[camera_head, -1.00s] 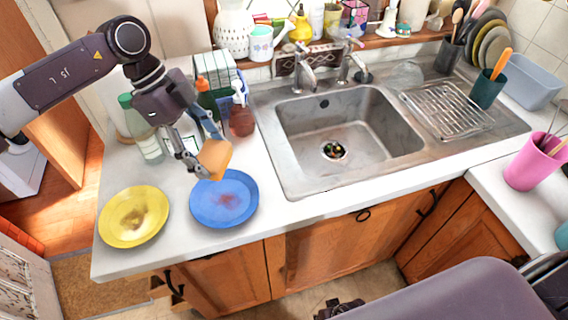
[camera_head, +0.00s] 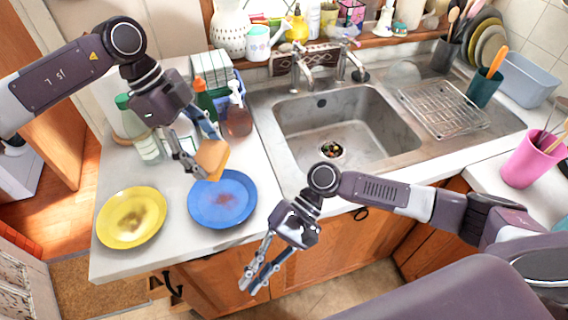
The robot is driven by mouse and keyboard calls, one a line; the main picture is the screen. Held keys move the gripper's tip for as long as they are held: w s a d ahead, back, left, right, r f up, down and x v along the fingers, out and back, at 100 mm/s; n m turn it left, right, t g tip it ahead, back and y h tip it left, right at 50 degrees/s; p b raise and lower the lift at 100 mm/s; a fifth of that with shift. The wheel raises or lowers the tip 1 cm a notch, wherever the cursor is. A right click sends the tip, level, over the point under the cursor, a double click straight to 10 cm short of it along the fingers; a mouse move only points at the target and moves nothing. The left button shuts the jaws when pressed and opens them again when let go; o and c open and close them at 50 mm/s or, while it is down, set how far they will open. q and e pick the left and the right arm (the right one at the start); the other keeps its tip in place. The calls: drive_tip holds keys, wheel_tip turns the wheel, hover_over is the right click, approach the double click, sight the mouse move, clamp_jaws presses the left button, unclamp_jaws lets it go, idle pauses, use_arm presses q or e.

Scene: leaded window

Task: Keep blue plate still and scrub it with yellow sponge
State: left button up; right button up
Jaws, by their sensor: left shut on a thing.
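The blue plate (camera_head: 240,212) lies on the counter left of the sink, with a reddish stain in its middle. My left gripper (camera_head: 203,170) is shut on the yellow sponge (camera_head: 212,155), which looks orange-yellow. It holds the sponge above the far left edge of the plate; whether they touch is hard to tell. My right gripper (camera_head: 250,287) is in front of the counter, below and to the right of the plate, pointing down-left. Its two fingers look apart with nothing between them.
A yellow plate (camera_head: 114,228) with a brown stain lies left of the blue plate. A green-capped bottle (camera_head: 143,135), an orange-topped bottle (camera_head: 203,98) and a brown soap bottle (camera_head: 238,118) stand behind. The sink (camera_head: 350,130) is to the right. The counter's front edge lies near the blue plate.

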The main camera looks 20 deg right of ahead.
use_arm(q)
drive_tip(key=shift+w, duration=0.1)
use_arm(e)
drive_tip(key=w+d+r+t+h, duration=0.1)
drive_tip(key=w+d+r, duration=0.1)
drive_tip(key=w, duration=0.2)
drive_tip(key=w+d+r+t, duration=0.2)
drive_tip(key=w+d, duration=0.1)
drive_tip(key=w, duration=0.1)
drive_tip(key=w+d+r+t+h, duration=0.1)
drive_tip(key=w+d+r, duration=0.1)
drive_tip(key=w+d, duration=0.1)
drive_tip(key=shift+w+r+n+t+h, duration=0.1)
drive_tip(key=shift+w+n+t+h, duration=0.25)
drive_tip(key=shift+w, duration=0.25)
drive_tip(key=w+d+r+t+h, duration=0.1)
drive_tip(key=w+d+r+t, duration=0.2)
drive_tip(key=w+d+r, duration=0.25)
drive_tip(key=x, duration=1.2)
drive_tip(key=shift+w+a+f, duration=0.15)
drive_tip(key=shift+w+f, duration=0.1)
drive_tip(key=shift+w, duration=0.05)
clamp_jaws()
use_arm(q)
hover_over(226, 200)
drive_tip(key=a, duration=0.1)
drive_tip(key=f, duration=1.3)
drive_tip(key=shift+w+a, duration=0.1)
drive_tip(key=shift+w, duration=0.3)
drive_tip(key=shift+f, duration=0.7)
